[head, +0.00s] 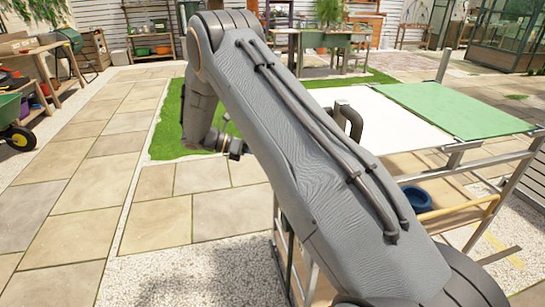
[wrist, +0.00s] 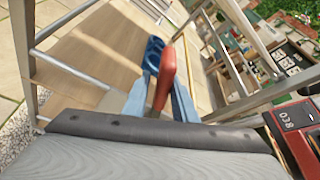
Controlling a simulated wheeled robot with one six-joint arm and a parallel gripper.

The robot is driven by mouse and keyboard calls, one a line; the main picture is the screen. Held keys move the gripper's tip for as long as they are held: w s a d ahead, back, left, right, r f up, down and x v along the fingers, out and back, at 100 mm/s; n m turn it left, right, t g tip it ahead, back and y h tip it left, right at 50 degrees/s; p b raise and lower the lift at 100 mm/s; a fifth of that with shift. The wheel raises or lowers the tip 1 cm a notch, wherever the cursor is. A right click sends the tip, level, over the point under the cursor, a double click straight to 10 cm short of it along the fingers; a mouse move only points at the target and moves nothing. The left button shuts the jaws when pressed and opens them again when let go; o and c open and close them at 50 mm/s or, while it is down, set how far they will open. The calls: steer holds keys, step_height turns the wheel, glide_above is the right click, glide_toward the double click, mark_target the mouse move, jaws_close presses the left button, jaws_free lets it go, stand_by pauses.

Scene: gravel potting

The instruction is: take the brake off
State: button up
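In the wrist view a red lever (wrist: 166,72), which looks like the brake handle, stands upright between the two pale blue fingers of my gripper (wrist: 160,98). One finger is on each side of it, close in. The lever covers part of the fingertips, so I cannot tell whether they press on it. The cart with a white panel (head: 375,117) and a green panel (head: 455,108) on top stands right of my arm in the head view. My gripper and the lever do not show there.
A blue pot (head: 417,198) stands on the cart's lower shelf, and a blue item (wrist: 152,55) shows behind the lever. A red-and-black device (wrist: 292,132) is at the wrist view's lower right. A green wheelbarrow (head: 12,118) stands at far left. The paving (head: 95,155) left is clear.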

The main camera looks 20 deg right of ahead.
steer(key=shift+o, duration=0.7)
steer(key=shift+d, duration=0.1)
steer(key=b+v, duration=0.1)
steer(key=v, duration=0.6)
steer(key=shift+a+b, duration=0.3)
steer(key=shift+a, duration=0.1)
